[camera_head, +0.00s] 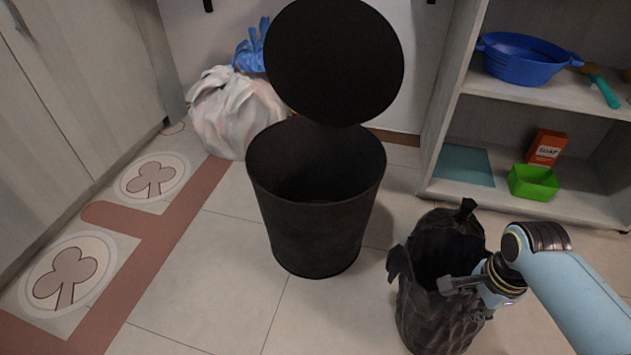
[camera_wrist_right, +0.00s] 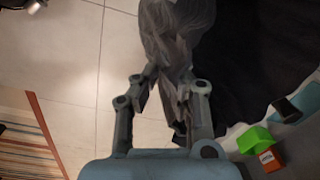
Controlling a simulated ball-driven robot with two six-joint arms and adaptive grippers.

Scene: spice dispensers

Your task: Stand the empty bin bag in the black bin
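The black bin (camera_head: 315,225) stands upright in the middle of the head view. Its round lid (camera_head: 335,60) is raised behind the opening, and the inside looks empty. The black bin bag (camera_head: 437,315) stands on the floor to the right of the bin, apart from it, its mouth open upward. My right gripper (camera_head: 462,284) is at the bag's rim. In the right wrist view, its fingers (camera_wrist_right: 168,82) close in on a grey, partly see-through fold of the bag (camera_wrist_right: 180,35). My left gripper is out of view.
A full white bag (camera_head: 235,110) with a blue bag (camera_head: 250,45) stands behind the bin. A shelf at right holds a blue colander (camera_head: 522,58), a soap box (camera_head: 546,147) and a green tray (camera_head: 533,182). The floor in front of the bin is clear.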

